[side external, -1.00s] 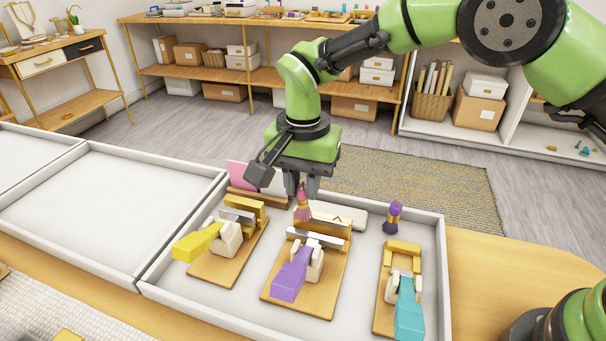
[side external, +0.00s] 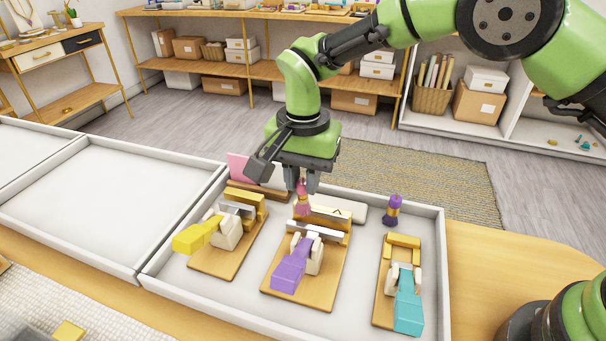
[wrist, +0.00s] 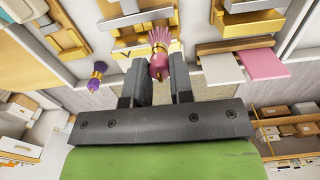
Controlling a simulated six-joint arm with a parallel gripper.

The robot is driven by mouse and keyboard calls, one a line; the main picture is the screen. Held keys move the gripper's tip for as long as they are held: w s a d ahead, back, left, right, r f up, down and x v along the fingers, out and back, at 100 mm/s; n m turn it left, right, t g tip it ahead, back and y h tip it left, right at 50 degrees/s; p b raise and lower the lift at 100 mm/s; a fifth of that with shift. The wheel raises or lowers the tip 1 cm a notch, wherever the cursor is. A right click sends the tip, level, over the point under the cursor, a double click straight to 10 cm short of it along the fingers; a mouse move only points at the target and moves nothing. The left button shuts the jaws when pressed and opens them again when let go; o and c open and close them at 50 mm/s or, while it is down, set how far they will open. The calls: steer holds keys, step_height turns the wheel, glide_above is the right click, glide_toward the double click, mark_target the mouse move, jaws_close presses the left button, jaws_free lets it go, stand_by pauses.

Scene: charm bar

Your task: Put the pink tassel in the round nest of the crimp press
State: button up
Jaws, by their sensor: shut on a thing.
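My gripper (side external: 303,188) is shut on the pink tassel (side external: 303,204), held with its fringe down just behind the middle press. In the wrist view the tassel (wrist: 160,66) is between my two fingers (wrist: 158,85), its fringe pointing away from my palm. Three presses on wooden bases stand in the tray: one with a yellow handle (side external: 197,237), one with a purple handle (side external: 291,268), one with a teal handle (side external: 408,306). Each has gold and pale parts. I cannot make out which press has a round nest.
A purple tassel (side external: 393,210) stands behind the teal-handled press. An empty tray (side external: 105,200) is to the left.

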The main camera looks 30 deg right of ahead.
mark_target(303, 201)
steer(key=shift+f, duration=2.55)
stand_by(1.9)
steer(key=o, duration=0.9)
steer(key=shift+r, duration=0.1)
step_height(303, 201, up, 10)
steer(key=shift+f, duration=0.2)
steer(key=shift+r, duration=0.1)
